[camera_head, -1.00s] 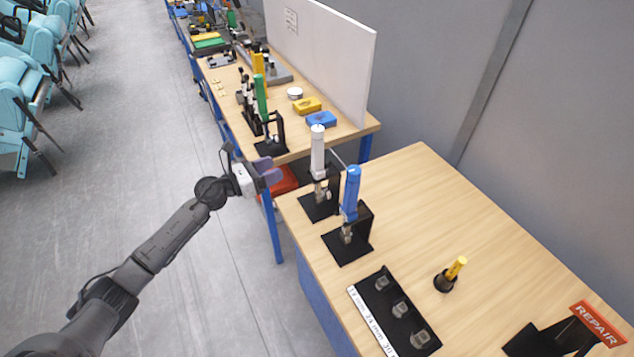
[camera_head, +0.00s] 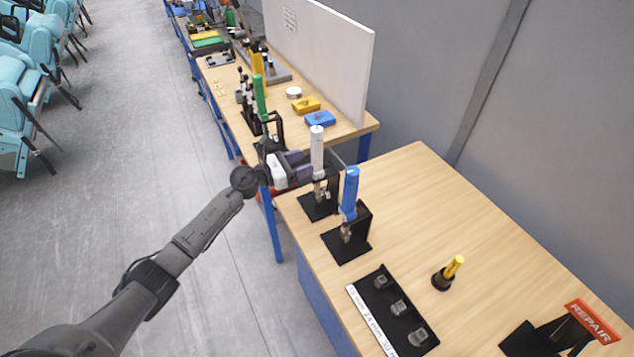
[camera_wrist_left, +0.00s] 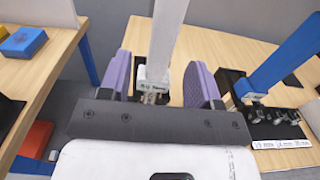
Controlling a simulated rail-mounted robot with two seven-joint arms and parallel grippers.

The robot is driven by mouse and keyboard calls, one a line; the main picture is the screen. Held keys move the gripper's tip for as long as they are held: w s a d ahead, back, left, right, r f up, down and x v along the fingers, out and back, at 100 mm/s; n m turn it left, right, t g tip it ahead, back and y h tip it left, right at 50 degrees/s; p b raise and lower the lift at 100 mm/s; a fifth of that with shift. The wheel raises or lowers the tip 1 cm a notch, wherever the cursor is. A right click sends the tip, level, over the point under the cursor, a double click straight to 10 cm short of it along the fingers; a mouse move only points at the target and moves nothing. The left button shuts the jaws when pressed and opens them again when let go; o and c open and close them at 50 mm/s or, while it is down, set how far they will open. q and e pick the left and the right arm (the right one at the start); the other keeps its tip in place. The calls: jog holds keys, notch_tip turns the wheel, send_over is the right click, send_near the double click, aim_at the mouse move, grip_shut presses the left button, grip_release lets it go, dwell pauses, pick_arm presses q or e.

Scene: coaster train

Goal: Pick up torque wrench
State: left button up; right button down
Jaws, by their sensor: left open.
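A white-handled torque wrench (camera_head: 317,150) stands upright in a black stand (camera_head: 322,204) at the near bench's left edge. A blue-handled wrench (camera_head: 350,190) stands in a similar black stand (camera_head: 350,247) just to its right. My left gripper (camera_head: 303,162) is at the white wrench, level with its handle. In the left wrist view, its purple fingers (camera_wrist_left: 160,75) are open on either side of the white wrench (camera_wrist_left: 168,40), with gaps visible. The blue wrench (camera_wrist_left: 283,50) is outside the fingers, to the right. My right gripper is not in view.
A black socket tray (camera_head: 375,300), a yellow-handled tool (camera_head: 454,267) in a black holder and a red REPAIR sign (camera_head: 594,322) are on the near bench. The far bench holds blue (camera_head: 321,119) and yellow (camera_head: 306,104) blocks and a green-handled tool (camera_head: 259,98).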

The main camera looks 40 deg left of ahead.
aim_at(312, 158)
pick_arm(q)
jog(key=shift+p+x, duration=0.35)
jog(key=shift+x, duration=2.2)
grip_shut()
jog(key=shift+r, duration=0.2)
